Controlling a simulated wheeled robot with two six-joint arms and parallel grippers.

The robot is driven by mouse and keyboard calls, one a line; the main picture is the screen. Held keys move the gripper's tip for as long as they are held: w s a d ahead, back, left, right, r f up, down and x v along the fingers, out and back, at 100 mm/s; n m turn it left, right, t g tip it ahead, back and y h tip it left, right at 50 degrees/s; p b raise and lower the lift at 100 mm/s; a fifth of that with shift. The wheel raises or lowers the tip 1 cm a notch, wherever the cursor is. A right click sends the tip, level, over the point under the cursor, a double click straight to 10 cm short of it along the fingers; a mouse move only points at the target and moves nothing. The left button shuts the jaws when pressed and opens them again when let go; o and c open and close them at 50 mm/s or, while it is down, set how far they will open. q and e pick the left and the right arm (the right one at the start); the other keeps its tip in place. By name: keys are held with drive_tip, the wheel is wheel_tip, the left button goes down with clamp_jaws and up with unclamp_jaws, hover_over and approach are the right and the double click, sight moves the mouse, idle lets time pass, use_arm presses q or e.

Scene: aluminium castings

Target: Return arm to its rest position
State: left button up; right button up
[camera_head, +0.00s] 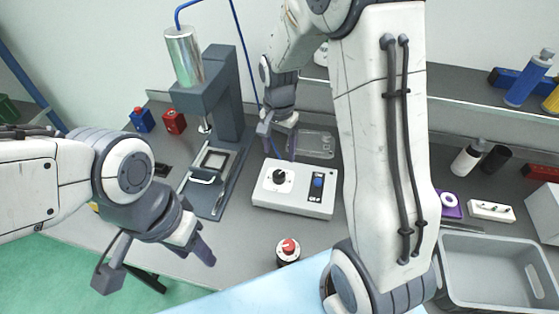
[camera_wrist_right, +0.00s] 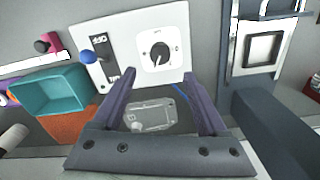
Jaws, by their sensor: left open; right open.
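My right gripper (camera_head: 277,143) hangs above the bench behind the white control box (camera_head: 293,188), with its arm bent high in front of the head camera. In the right wrist view its two fingers (camera_wrist_right: 164,88) are spread with nothing between them. Beyond the fingers lie a clear flat tray (camera_wrist_right: 150,116) and the control box (camera_wrist_right: 140,50) with its dial and blue-knobbed lever. My left gripper (camera_head: 196,246) is at the front left, over the bench's front edge. It is open and I see nothing held in it.
A dark press (camera_head: 222,110) with a metal cylinder stands left of the control box. A red-topped knob unit (camera_head: 288,250) sits near the front edge. A grey bin (camera_head: 475,243) is at the right. A teal bin (camera_wrist_right: 50,91) shows in the wrist view. Bottles stand on the right shelf.

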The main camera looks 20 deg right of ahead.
drive_tip(key=shift+r, duration=0.35)
drive_tip(key=s+a+r+n, duration=0.6)
drive_tip(key=s+a+n, duration=0.1)
drive_tip(key=s+a, duration=0.25)
drive_tip(key=s+a+r+n, duration=0.1)
drive_tip(key=s+a+n, duration=0.1)
drive_tip(key=s+n, duration=0.3)
drive_tip(key=s+a+n+y, duration=0.1)
drive_tip(key=s+a+n, duration=0.1)
drive_tip(key=s+n, duration=0.3)
drive_tip(key=s, duration=0.4)
drive_tip(key=shift+s+a+r, duration=0.15)
drive_tip(key=shift+a+r, duration=0.15)
drive_tip(key=shift+r, duration=0.1)
